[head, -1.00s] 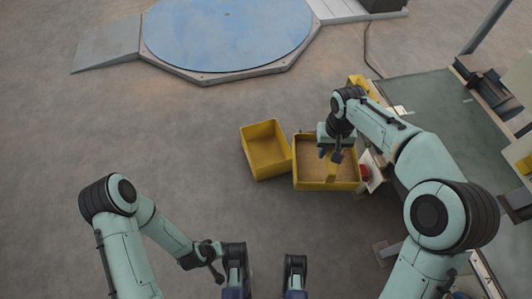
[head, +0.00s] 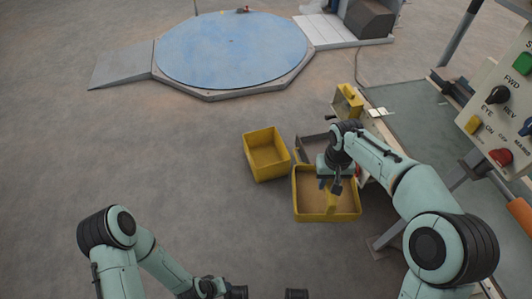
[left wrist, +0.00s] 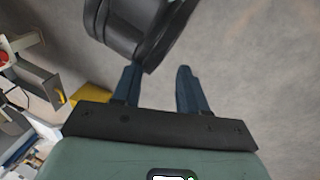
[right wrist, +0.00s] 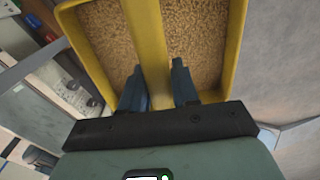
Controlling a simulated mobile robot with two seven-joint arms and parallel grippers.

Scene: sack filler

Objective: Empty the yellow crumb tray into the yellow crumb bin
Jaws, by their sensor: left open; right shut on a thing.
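My right gripper (head: 332,186) is shut on the yellow bar across the middle of the yellow crumb tray (head: 297,200). In the right wrist view the gripper (right wrist: 160,72) has its fingers on either side of that bar, and the tray (right wrist: 233,45) is full of brown crumbs. The tray looks level. The yellow crumb bin (head: 266,155) stands on the floor to the left of and beyond the tray, open at the top; no crumbs can be made out in it. My left gripper (left wrist: 159,69) is open and empty over bare floor.
A grey open frame (head: 312,142) lies just beyond the tray. The machine's bench (head: 410,115) and control panel (head: 505,100) with knobs and buttons stand at right. A blue turntable (head: 232,48) with a ramp lies at the back. The floor at left is clear.

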